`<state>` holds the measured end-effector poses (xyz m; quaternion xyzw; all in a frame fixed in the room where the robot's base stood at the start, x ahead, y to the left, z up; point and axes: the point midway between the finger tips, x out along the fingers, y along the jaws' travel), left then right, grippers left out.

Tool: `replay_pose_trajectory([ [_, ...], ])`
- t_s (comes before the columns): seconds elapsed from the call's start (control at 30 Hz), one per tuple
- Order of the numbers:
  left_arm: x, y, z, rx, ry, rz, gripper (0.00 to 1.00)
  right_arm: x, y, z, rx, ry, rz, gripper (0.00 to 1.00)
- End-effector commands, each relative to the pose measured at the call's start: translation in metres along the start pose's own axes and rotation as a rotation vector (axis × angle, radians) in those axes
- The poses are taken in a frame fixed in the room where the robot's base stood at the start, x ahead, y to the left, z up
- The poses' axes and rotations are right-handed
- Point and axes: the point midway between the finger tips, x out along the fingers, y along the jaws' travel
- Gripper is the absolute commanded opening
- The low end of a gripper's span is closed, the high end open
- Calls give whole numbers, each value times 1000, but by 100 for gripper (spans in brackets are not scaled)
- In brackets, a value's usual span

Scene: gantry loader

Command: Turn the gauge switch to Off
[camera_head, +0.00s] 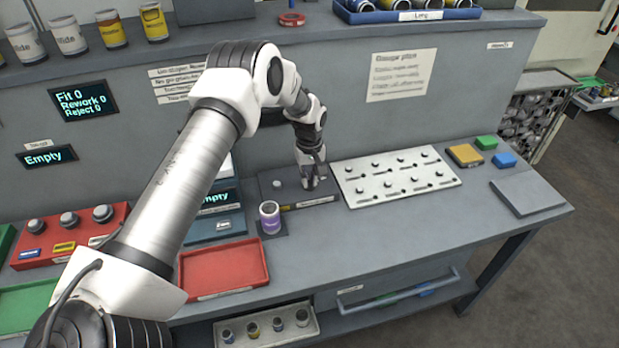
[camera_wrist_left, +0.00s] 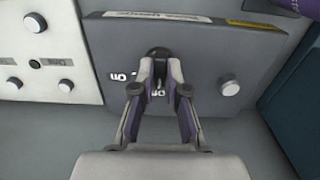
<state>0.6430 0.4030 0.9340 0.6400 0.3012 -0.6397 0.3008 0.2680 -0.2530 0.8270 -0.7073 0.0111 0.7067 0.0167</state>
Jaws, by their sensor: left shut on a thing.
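My left gripper (camera_head: 311,182) reaches down onto the box and is shut on the switch, as the left wrist view also shows (camera_wrist_left: 159,66). My right gripper is not in view.
A round white button (camera_wrist_left: 229,88) sits on the box beside the switch. A purple can (camera_head: 270,217) stands in front of the box. A white panel with several knobs (camera_head: 412,196) lies to the right. A red tray (camera_head: 223,270) is at the front left.

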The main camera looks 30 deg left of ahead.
Motion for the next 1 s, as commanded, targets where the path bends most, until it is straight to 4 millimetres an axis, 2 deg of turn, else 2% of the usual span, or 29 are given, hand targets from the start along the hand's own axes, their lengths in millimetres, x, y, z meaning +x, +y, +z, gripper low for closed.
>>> replay_pose_trajectory([
  [0.03, 0, 0, -1, -2, 2, 2, 0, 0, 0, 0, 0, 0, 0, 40],
  [0.07, 0, 0, -1, -2, 2, 2, 24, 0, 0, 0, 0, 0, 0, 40],
  [0.1, 0, 0, -1, -1, 2, 2, 38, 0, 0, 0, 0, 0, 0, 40],
  [0.37, 0, 0, 0, 0, 1, 1, 39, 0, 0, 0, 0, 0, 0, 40],
  [0.5, -8, 0, -1, 0, 2, 2, 39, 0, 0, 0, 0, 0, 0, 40],
  [0.67, -41, 1, -2, -1, 3, 4, 39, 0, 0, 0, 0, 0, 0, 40],
  [0.9, -100, 1, -2, 0, 3, 3, 39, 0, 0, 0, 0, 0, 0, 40],
  [1.0, -114, 0, -2, -1, 2, 2, 39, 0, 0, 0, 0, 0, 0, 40],
])
